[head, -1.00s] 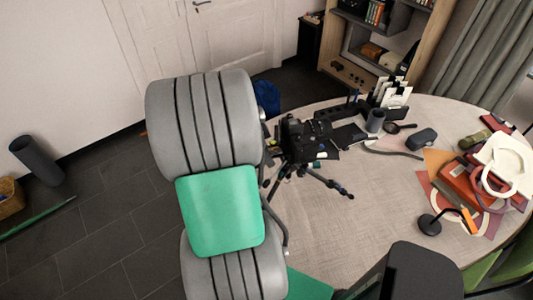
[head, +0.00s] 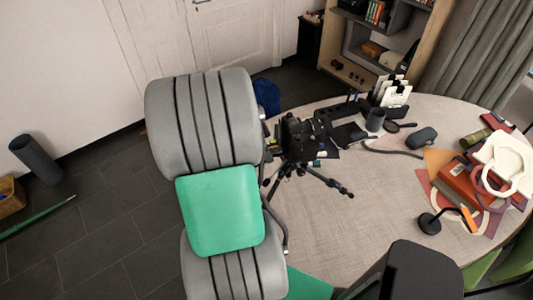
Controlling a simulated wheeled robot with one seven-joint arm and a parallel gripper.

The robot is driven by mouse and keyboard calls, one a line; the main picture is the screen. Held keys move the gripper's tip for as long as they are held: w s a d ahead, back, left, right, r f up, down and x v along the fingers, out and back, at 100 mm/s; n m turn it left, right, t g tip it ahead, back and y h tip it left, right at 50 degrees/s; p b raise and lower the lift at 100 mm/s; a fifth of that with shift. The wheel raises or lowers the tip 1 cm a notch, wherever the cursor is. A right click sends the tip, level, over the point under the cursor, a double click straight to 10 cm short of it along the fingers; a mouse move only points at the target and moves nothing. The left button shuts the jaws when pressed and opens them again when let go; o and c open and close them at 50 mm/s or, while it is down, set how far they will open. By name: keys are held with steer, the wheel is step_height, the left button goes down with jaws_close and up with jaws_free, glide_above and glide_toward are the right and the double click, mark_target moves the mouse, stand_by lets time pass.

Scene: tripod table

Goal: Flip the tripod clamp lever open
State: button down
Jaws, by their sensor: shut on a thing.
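A black tripod (head: 322,178) stands on the round table with its legs spread. My arm comes from the lower left, and my black gripper (head: 298,138) is at the tripod's head. The gripper is shut on part of the tripod. The clamp lever cannot be told apart from the dark gripper and tripod head, so its angle is unclear.

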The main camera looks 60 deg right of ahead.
steer(key=shift+s, duration=0.1)
steer(key=s+a+n+t+h+b, duration=0.1)
steer(key=s+n+t+b, duration=0.4)
steer(key=n, duration=0.9)
steer(key=shift+s+a+n+b, duration=0.25)
steer(key=shift+s+b, duration=0.6)
steer(key=shift+b, duration=0.6)
steer(key=c, duration=1.6)
jaws_free()
steer(key=shift+o, duration=0.2)
